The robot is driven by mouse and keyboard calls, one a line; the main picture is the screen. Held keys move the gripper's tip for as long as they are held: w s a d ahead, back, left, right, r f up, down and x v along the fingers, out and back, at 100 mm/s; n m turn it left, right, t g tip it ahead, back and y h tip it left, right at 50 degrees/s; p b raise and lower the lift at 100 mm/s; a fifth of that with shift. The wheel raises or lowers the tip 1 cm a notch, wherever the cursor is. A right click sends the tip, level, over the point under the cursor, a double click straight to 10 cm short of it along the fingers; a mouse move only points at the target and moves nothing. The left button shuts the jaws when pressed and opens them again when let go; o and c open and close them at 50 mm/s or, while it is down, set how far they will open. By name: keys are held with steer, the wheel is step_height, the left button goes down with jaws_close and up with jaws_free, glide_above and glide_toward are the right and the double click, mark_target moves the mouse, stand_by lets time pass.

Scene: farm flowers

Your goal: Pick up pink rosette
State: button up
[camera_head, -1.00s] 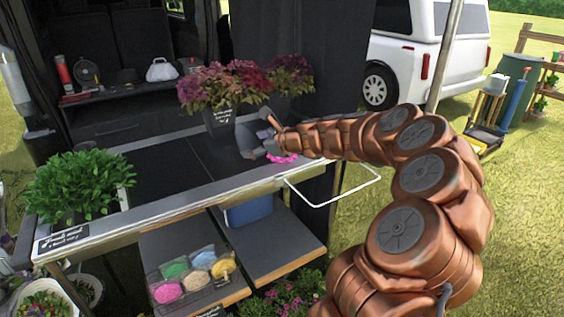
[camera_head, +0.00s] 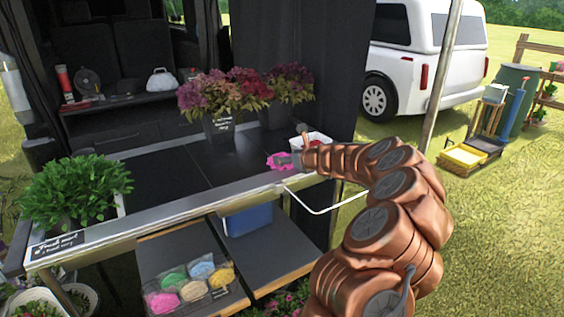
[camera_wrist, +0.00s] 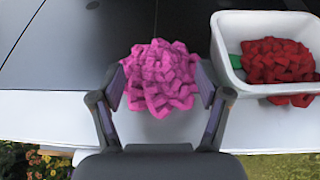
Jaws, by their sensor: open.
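The pink rosette (camera_wrist: 160,76) sits on the table near its front edge, a ruffled bright pink flower shape. In the head view the pink rosette (camera_head: 281,161) shows at the right end of the dark tabletop, partly hidden by my gripper. My gripper (camera_wrist: 164,85) is open in the wrist view, with one finger on each side of the rosette. The fingers look close to its sides; I cannot tell whether they touch it. In the head view my gripper (camera_head: 292,160) is at the rosette.
A white container (camera_wrist: 222,50) with red rosettes (camera_wrist: 275,62) stands just right of the pink rosette. Potted pink-purple flowers (camera_head: 220,95) stand behind. A leafy green plant (camera_head: 70,185) is at the left end. The dark tabletop (camera_head: 165,172) between them is clear.

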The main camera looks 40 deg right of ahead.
mark_target(283, 155)
steer(key=shift+x, duration=1.5)
steer(key=c, duration=0.7)
steer(key=shift+r, duration=0.1)
steer(key=shift+c, duration=0.2)
